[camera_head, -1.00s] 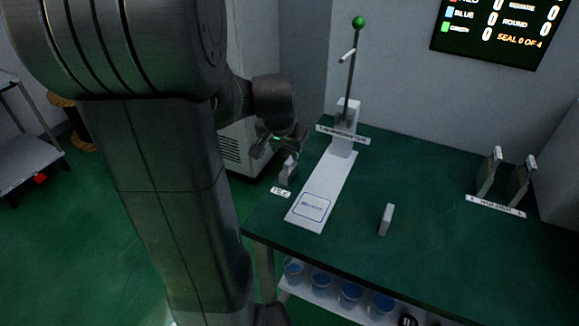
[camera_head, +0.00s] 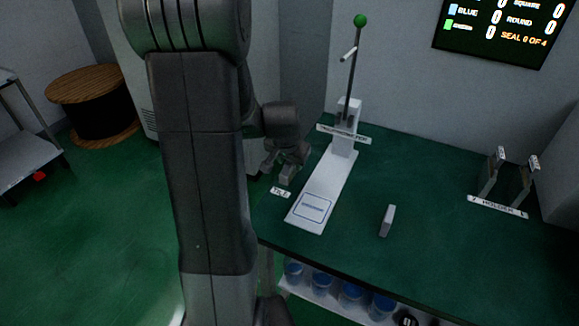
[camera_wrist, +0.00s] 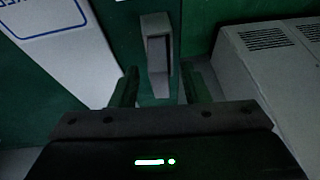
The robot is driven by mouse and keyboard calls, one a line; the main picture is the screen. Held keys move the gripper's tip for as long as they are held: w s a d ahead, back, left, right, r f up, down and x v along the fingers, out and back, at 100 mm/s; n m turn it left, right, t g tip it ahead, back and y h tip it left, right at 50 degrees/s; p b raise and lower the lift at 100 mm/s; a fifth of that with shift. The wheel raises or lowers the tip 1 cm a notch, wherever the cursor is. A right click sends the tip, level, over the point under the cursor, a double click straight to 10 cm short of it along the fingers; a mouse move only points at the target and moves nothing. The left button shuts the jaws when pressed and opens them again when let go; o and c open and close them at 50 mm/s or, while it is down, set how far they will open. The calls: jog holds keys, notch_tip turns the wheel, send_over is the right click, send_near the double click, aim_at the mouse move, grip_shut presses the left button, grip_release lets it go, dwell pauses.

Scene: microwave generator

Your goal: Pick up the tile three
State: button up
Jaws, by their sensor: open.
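A small grey upright block (camera_wrist: 157,58) stands ahead of my gripper (camera_wrist: 161,76) in the wrist view, roughly in line with the gap between its two fingers. My gripper is open, and the fingers appear not to touch the block. Another pale upright block (camera_head: 387,220) stands alone on the table. No number shows on either block, so I cannot tell which is tile three.
A white press-like stand (camera_head: 325,195) with a green-knobbed lever (camera_head: 354,70) is just right of my gripper. A holder (camera_head: 498,204) stands at the table's right. A vented grey cabinet (camera_wrist: 275,65) is close on the right in the wrist view. The green tabletop (camera_head: 430,175) is mostly clear.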

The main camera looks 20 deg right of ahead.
grip_shut()
